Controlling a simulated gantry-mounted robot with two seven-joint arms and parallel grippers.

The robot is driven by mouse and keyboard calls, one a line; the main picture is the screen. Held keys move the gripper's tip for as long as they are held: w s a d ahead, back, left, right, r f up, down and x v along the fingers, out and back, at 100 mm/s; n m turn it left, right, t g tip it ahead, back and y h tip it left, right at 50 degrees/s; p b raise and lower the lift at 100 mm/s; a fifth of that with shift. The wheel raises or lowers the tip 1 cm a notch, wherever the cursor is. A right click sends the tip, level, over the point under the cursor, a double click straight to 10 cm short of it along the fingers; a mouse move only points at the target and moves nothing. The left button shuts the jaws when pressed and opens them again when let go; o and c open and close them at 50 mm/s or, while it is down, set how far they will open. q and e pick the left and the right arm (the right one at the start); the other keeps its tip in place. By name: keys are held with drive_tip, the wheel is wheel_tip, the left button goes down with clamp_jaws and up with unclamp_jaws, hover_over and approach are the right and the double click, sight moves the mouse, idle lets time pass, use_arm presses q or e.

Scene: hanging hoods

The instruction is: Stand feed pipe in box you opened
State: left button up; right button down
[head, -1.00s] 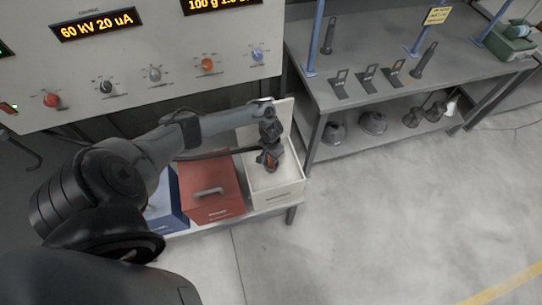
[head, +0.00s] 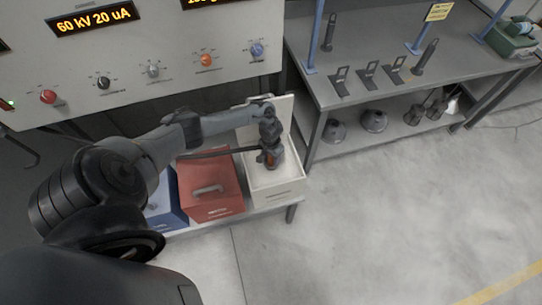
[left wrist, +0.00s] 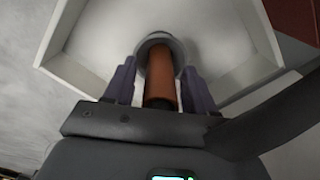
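The open white box (head: 278,193) stands at the right end of a low bench, its lid raised at the back. My left gripper (head: 271,160) points down into it. In the left wrist view the orange-brown feed pipe (left wrist: 160,80) lies between the two fingers of the left gripper (left wrist: 160,78), with a narrow gap showing beside it. A wider grey ring (left wrist: 160,42) surrounds its far end, close to the pale box floor. The pipe looks upright; whether its end touches the floor I cannot tell. The right gripper is not in view.
A closed red box (head: 209,188) and a blue box (head: 161,207) stand left of the white one. A grey control panel (head: 180,50) rises behind them. A grey table (head: 345,60) with several dark parts stands right. The floor (head: 400,220) in front is clear.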

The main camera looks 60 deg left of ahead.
use_arm(q)
drive_tip(key=shift+o, duration=0.2)
wheel_tip(320, 180, up, 11)
drive_tip(key=p, duration=0.2)
drive_tip(key=shift+f+p, duration=0.1)
drive_tip(key=shift+p, duration=0.3)
idle(0.4)
